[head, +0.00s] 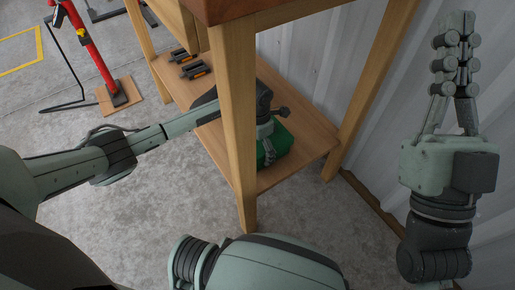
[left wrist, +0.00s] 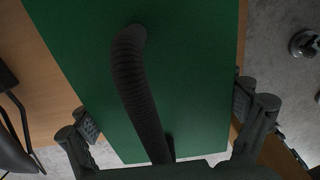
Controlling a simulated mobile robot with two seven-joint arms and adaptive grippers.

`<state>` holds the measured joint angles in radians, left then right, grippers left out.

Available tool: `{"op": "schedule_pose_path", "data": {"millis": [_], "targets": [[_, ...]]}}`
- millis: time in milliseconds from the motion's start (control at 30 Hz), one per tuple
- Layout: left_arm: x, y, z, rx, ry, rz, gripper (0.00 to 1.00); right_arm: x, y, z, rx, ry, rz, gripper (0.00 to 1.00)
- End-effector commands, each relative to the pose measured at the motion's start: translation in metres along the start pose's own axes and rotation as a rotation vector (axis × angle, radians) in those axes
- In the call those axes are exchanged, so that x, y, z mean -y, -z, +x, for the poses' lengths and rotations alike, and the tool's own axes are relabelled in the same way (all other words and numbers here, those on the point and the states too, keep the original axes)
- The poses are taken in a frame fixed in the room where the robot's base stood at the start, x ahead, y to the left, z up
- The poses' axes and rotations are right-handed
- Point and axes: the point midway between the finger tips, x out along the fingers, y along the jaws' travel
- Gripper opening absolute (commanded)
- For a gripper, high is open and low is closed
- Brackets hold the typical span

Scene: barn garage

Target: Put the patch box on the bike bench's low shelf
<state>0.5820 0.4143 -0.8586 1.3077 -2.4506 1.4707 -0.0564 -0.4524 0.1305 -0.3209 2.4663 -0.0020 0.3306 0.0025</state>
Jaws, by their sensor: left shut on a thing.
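The patch box is green (head: 281,140) and sits at the low shelf (head: 313,137) of the wooden bike bench, near its right end. I cannot tell whether its underside touches the shelf. A bench leg hides part of it. My left gripper (head: 267,140) reaches in behind that leg and is shut on the box. In the left wrist view the green box (left wrist: 205,70) fills the space between the fingers of my left gripper (left wrist: 165,115), and a dark ribbed handle (left wrist: 138,85) runs across it. My right gripper (head: 456,45) is raised at the right, empty, with its fingers together.
The front bench leg (head: 237,120) stands close beside my left forearm. Several dark tools (head: 190,64) lie at the shelf's left end. A red stand (head: 88,45) on a wooden base is at upper left. A corrugated wall (head: 310,60) is behind the bench.

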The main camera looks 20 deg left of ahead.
Motion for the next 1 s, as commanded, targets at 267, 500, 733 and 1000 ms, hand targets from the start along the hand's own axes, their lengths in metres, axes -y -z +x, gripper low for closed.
{"op": "schedule_pose_path", "data": {"millis": [267,500,733,1000], "targets": [[0.000,0.000,0.001,0.000,0.000,0.001,0.65,0.000,0.001,-0.001,-0.010,0.000,-0.001,0.00],[0.000,0.000,0.002,0.000,0.000,0.001,1.00,-0.001,0.004,0.000,-0.026,0.000,-0.002,0.00],[0.000,0.000,0.001,0.000,0.000,0.001,1.00,-0.001,0.004,0.000,-0.025,0.000,-0.002,0.00],[-0.001,-0.001,-0.033,0.003,-0.002,0.002,1.00,0.002,-0.012,0.003,0.097,0.001,0.007,0.00]]}}
